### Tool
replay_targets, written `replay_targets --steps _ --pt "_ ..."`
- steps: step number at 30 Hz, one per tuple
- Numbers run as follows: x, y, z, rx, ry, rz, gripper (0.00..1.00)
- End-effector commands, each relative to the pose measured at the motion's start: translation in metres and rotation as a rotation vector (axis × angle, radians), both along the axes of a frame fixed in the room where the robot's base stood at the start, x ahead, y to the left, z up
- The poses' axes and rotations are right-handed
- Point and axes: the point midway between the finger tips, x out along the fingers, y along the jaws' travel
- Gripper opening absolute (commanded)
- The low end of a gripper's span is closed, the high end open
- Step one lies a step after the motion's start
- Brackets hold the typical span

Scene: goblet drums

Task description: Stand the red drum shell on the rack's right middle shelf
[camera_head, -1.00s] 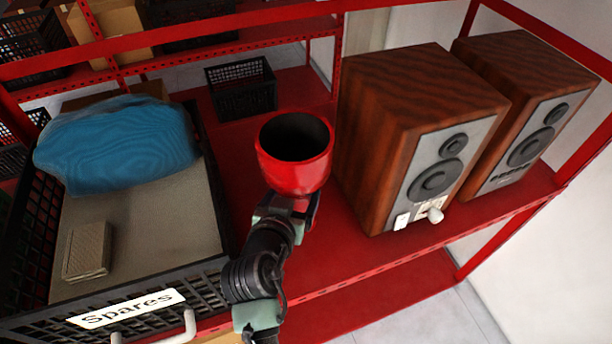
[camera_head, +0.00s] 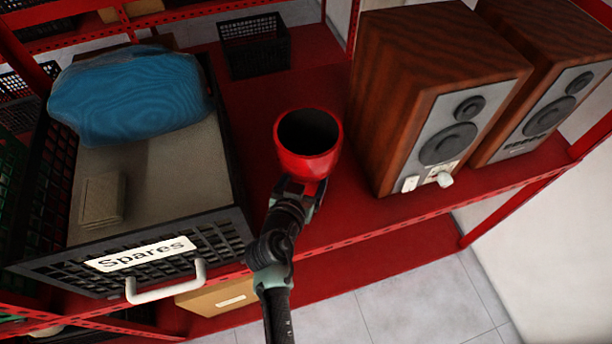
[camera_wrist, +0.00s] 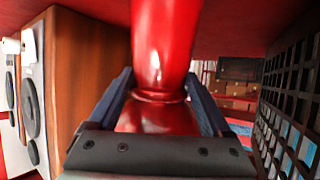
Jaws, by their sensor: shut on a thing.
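The red drum shell (camera_head: 308,160), a goblet shape with a dark open top, is upright in my gripper (camera_head: 300,190). My gripper is shut around its narrow lower part; in the wrist view the two fingers (camera_wrist: 160,105) flank the drum's waist (camera_wrist: 158,85). The drum is over the red rack shelf (camera_head: 385,208), between the Spares crate and the speakers. Its foot is mostly hidden behind my gripper in the head view, so I cannot tell whether it touches the shelf.
The black Spares crate (camera_head: 215,238) with a blue wrapped bundle (camera_head: 130,97) stands left. Two wooden speakers (camera_head: 425,85) (camera_head: 535,60) stand right. A small black basket (camera_head: 254,45) is at the back. Bare shelf lies between and behind the drum.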

Motion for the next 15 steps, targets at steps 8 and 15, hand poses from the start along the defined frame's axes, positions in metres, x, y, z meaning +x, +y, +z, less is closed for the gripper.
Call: replay_targets --steps 8,15 --pt "-0.0002 -0.0003 -0.0021 0.0 0.001 -0.001 1.0" --pt "-0.0003 -0.0002 -0.0002 0.0 0.001 -0.001 1.0"
